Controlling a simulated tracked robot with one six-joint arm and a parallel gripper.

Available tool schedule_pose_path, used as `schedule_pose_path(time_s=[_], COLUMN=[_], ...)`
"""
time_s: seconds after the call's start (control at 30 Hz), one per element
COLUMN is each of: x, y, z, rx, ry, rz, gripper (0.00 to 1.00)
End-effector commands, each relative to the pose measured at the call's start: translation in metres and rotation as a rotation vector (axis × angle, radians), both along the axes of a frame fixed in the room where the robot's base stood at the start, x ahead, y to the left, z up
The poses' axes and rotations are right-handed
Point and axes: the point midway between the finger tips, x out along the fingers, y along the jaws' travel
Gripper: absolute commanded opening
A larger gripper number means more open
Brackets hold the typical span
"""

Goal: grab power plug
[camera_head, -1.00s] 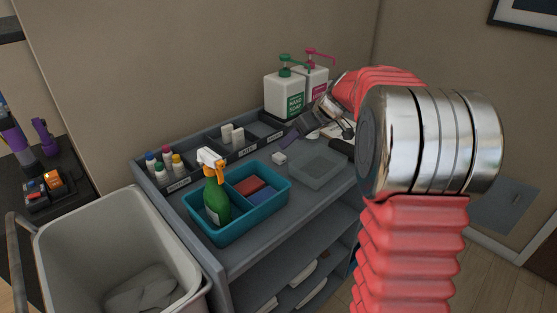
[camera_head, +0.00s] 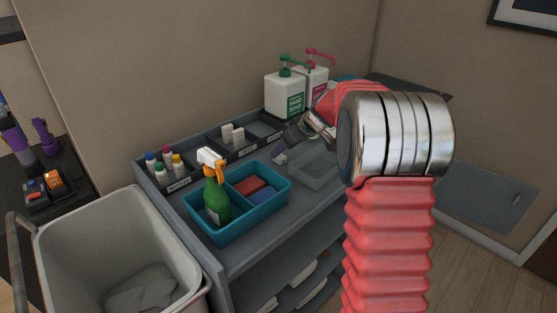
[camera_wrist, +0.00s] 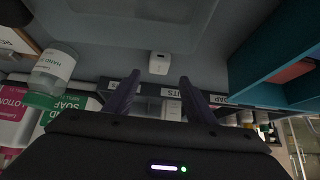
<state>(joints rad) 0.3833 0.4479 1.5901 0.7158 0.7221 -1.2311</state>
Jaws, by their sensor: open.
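The power plug (camera_wrist: 159,62) is a small white block lying on the grey cart top. In the wrist view it sits just beyond and between the tips of my gripper (camera_wrist: 159,80). The two dark purple fingers are spread apart with nothing held between them. In the head view my gripper (camera_head: 280,153) is low over the cart top, in front of the labelled compartments. There the gripper covers most or all of the plug.
A teal caddy (camera_head: 222,239) with a green spray bottle (camera_head: 216,200) stands left of my gripper. A clear shallow tray (camera_head: 314,171) lies to its right. Soap (camera_head: 285,94) and lotion pumps stand behind. A grey bin (camera_head: 190,290) is at the cart's left.

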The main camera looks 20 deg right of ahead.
Motion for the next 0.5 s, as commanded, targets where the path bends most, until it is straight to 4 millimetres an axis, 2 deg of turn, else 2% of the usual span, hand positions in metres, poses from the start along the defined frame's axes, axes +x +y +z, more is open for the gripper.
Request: schedule_pose_path(time_s=[0.3,0.5], x=[0.022,0.025], y=[0.006,0.006], z=[-0.032,-0.036], rx=[0.002,0.001], ry=[0.001,0.000], rz=[0.000,-0.001], gripper=[0.50,0.50])
